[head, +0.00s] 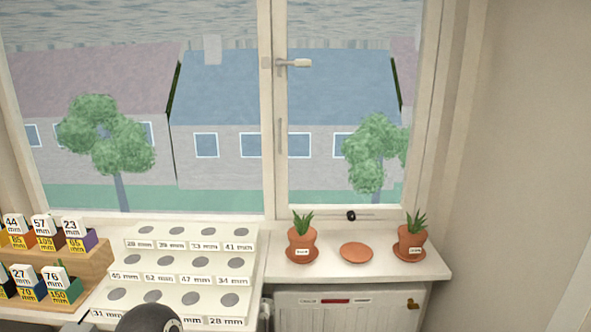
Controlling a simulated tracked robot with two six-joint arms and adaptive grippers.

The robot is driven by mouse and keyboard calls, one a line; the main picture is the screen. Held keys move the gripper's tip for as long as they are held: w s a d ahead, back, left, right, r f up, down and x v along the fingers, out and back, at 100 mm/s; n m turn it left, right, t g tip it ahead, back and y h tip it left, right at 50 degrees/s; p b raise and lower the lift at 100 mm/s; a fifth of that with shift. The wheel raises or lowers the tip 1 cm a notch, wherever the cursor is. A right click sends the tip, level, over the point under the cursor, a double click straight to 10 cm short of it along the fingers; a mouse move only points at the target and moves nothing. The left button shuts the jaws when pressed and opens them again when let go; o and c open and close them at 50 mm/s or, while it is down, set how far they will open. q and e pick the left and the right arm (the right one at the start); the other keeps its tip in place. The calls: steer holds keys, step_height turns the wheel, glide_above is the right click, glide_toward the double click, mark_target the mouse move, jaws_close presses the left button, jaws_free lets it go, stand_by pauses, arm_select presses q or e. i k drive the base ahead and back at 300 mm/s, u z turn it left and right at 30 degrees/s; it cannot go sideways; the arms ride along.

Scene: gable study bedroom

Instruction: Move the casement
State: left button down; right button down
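The casement (281,150) is the right-hand window sash, with a pale frame around clear glass. It looks flush in the window frame, though a narrow gap would be hard to see. Its handle (295,63) is on the left stile, with the lever lying level and pointing right. A small dark round piece (351,215) sits at the bottom rail, near the sill. Neither gripper shows; only a dark rounded part, probably mine, enters at the bottom edge left of centre.
On the sill (330,268), two potted plants (301,238) (412,237) stand on saucers, with an empty terracotta saucer (356,253) between them, just below the casement. A white stepped rack (190,245) with labelled round spots and a wooden rack (85,265) of labelled boxes stand left. A radiator (345,310) is below.

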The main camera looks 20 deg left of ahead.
mark_target(432, 9)
steer(key=i, duration=0.85)
steer(key=u, duration=0.05)
